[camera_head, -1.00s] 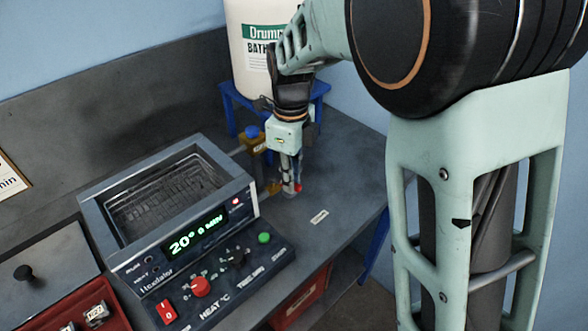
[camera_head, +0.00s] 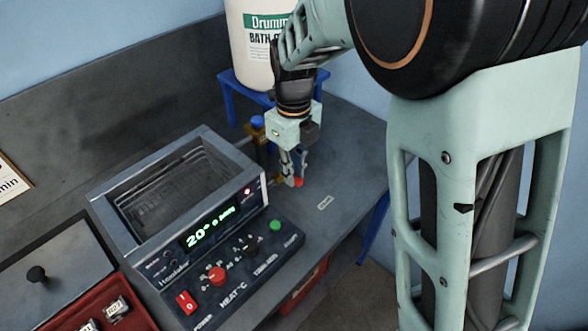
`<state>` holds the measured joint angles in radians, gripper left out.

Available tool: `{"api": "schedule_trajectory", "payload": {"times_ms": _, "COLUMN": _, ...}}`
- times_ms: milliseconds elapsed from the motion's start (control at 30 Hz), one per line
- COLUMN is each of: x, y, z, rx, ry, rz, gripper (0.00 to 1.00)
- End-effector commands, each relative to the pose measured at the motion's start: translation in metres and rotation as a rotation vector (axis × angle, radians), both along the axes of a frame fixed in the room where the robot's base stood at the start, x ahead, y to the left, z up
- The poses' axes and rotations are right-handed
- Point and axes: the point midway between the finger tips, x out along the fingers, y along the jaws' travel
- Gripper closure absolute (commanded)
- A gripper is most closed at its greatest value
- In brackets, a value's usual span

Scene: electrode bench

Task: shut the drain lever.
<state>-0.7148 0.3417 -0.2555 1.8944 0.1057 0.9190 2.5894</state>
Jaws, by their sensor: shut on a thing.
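The drain lever shows as a small red tip (camera_head: 298,182) at the right side of the bath unit (camera_head: 128,225), just above the bench. My gripper (camera_head: 294,178) points down there, with its fingers closed around the lever by the red tip. The rest of the lever is hidden by the fingers. A brass-coloured valve fitting with a blue knob (camera_head: 257,122) stands just behind and left of my gripper.
A white labelled drum (camera_head: 255,60) stands on a blue stand (camera_head: 236,98) behind my gripper. The bath's control panel (camera_head: 235,262) has red, black and green controls. The bench right of the gripper is clear except for a small label (camera_head: 325,202).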

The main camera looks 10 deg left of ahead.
Motion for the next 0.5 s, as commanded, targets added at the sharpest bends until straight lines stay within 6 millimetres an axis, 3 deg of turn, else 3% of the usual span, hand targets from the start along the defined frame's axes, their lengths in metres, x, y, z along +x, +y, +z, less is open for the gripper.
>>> {"api": "schedule_trajectory", "payload": {"times_ms": 267, "x": 0.0003, "y": 0.0008, "z": 0.0006, "rx": 0.003, "ry": -0.001, "rz": -0.005, "gripper": 1.00}}
{"api": "schedule_trajectory", "payload": {"times_ms": 300, "x": 0.0002, "y": 0.0008, "z": 0.0006, "rx": 0.003, "ry": -0.001, "rz": -0.004, "gripper": 0.84}}
{"api": "schedule_trajectory", "payload": {"times_ms": 433, "x": 0.0002, "y": 0.0007, "z": 0.0005, "rx": 0.002, "ry": 0.000, "rz": -0.003, "gripper": 0.70}}
{"api": "schedule_trajectory", "payload": {"times_ms": 500, "x": 0.0002, "y": 0.0006, "z": 0.0003, "rx": 0.002, "ry": 0.000, "rz": -0.003, "gripper": 0.70}}
